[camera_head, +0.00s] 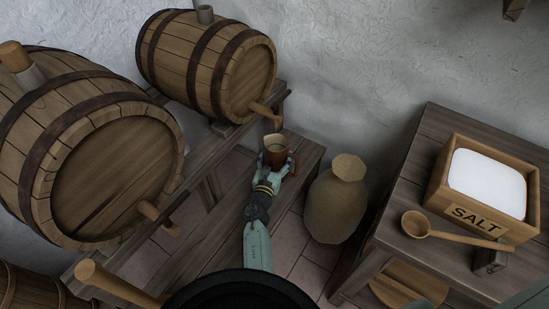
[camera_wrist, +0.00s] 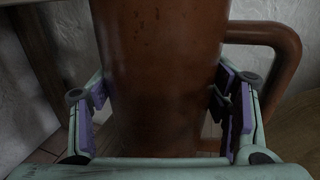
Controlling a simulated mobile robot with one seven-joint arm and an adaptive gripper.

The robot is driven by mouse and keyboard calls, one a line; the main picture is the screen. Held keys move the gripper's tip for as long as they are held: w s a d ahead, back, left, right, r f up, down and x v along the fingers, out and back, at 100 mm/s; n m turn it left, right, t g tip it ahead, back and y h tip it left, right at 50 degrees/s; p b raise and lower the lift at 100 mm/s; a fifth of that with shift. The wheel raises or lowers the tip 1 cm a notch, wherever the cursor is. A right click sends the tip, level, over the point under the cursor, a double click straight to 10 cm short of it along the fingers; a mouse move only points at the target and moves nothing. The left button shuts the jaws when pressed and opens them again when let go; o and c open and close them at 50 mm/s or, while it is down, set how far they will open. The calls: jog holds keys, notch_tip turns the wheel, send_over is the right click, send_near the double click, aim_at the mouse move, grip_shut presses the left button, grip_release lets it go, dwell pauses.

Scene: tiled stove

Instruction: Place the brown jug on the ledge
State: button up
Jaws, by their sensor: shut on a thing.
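The brown jug (camera_head: 276,155) is upright between the fingers of my gripper (camera_head: 273,170), in the middle of the head view. In the wrist view the jug (camera_wrist: 160,75) fills the middle, with its handle (camera_wrist: 285,50) on the right. My gripper (camera_wrist: 165,110) has a purple-padded finger on each side of the jug and is shut on it. A low wooden plank ledge (camera_head: 308,158) runs in front of the barrel stand, below and beside the jug. I cannot tell whether the jug's base touches it; the gripper hides the base.
Two barrels (camera_head: 108,175) (camera_head: 240,75) lie on a stand, with a wooden tap (camera_head: 265,112) close above the jug. A sack (camera_head: 336,205) stands to the right of the ledge. A table (camera_head: 405,205) at the right bears a salt box (camera_head: 440,190) and a wooden ladle (camera_head: 416,224).

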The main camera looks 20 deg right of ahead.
jog(key=shift+r, duration=0.15)
jog(key=o, duration=1.7)
jog(key=shift+f, duration=0.25)
jog(key=shift+c, duration=0.2)
jog(key=shift+r, duration=0.1)
jog(key=shift+r, duration=0.2)
jog(key=v, duration=1.2)
jog(key=shift+f, duration=0.1)
